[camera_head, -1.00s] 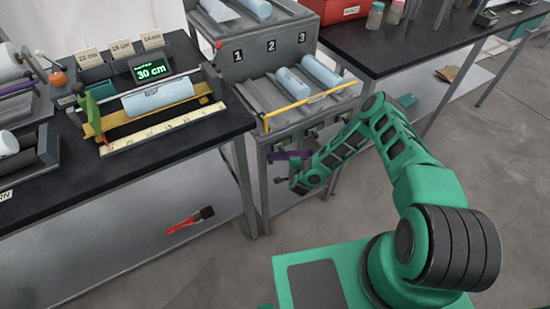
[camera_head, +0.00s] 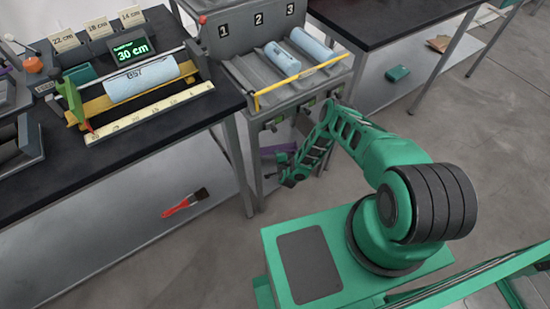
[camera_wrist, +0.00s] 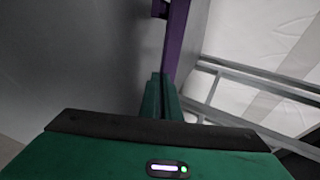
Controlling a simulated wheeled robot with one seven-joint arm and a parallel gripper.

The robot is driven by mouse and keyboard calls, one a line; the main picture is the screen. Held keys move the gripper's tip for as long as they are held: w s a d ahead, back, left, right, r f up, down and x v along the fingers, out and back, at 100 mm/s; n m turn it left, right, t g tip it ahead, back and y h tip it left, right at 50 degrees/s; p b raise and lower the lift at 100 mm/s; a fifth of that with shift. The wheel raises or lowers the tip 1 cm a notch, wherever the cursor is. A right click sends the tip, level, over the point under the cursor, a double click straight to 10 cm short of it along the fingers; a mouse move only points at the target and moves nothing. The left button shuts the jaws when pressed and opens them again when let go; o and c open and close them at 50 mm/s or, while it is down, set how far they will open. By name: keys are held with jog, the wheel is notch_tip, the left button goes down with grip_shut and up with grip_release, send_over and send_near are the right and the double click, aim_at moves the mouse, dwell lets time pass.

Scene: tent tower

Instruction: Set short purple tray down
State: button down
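The short purple tray (camera_head: 279,149) shows as a thin purple strip in front of the grey rack's lower cabinet in the head view. My gripper (camera_head: 283,170) is at the strip, low by the cabinet. In the wrist view the purple tray (camera_wrist: 178,42) is seen edge-on, running up from between the fingers. My gripper's green fingers (camera_wrist: 160,95) are close together on its near end. Most of the tray's shape is hidden, and I cannot tell whether it touches a surface.
The grey rack (camera_head: 330,75) numbered 1, 2, 3 holds two pale blue rolls (camera_head: 289,52) behind a yellow bar. A black bench (camera_head: 150,150) at left bears a measuring stand reading 30 cm (camera_head: 131,50). A red brush (camera_head: 185,203) lies on the shelf below.

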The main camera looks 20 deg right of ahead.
jog(key=shift+f, duration=0.65)
jog(key=c, duration=2.3)
grip_release()
jog(key=v, duration=1.2)
jog(key=shift+w, duration=0.1)
